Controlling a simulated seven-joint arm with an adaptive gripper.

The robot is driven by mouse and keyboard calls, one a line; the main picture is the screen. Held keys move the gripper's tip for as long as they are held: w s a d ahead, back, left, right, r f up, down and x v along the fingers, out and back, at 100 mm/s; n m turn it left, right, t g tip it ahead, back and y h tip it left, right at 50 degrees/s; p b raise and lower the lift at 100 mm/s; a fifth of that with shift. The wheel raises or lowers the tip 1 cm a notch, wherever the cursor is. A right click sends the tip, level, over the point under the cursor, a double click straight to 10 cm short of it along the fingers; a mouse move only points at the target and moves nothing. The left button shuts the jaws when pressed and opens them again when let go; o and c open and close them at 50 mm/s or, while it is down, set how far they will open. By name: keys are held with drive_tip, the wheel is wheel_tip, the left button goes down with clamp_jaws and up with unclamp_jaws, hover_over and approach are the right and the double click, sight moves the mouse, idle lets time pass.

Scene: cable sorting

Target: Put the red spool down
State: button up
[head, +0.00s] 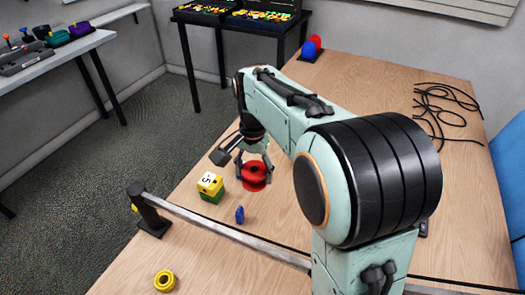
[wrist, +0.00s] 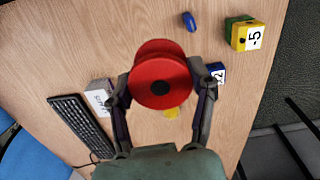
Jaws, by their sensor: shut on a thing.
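The red spool (head: 255,177) is held by my gripper (head: 254,168) over the wooden table in the head view. In the wrist view the red spool (wrist: 160,78) sits between the two fingers of my gripper (wrist: 160,88), one finger on each side. My gripper is shut on it. Its round end with a dark centre hole faces the wrist camera. I cannot tell exactly how high it is above the table.
A yellow and green block (head: 210,187) and a small blue object (head: 239,215) are near the spool. A yellow ring-shaped object (head: 165,280) lies at the front. A metal bar (head: 225,230) crosses the table. Black cables (head: 440,110) lie at the far right. A keyboard (wrist: 82,125) shows too.

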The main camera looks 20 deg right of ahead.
drive_tip(key=s+d+m, duration=0.1)
drive_tip(key=d+m, duration=0.3)
drive_tip(key=d, duration=0.6)
hover_over(287, 189)
drive_tip(key=f, duration=2)
drive_tip(key=shift+s+f, duration=0.25)
drive_tip(key=shift+f, duration=0.05)
drive_tip(key=shift+w+f, duration=0.2)
drive_tip(key=shift+f, duration=1.5)
drive_tip(key=shift+f, duration=0.1)
drive_tip(key=o, duration=1.1)
drive_tip(key=shift+o, duration=0.2)
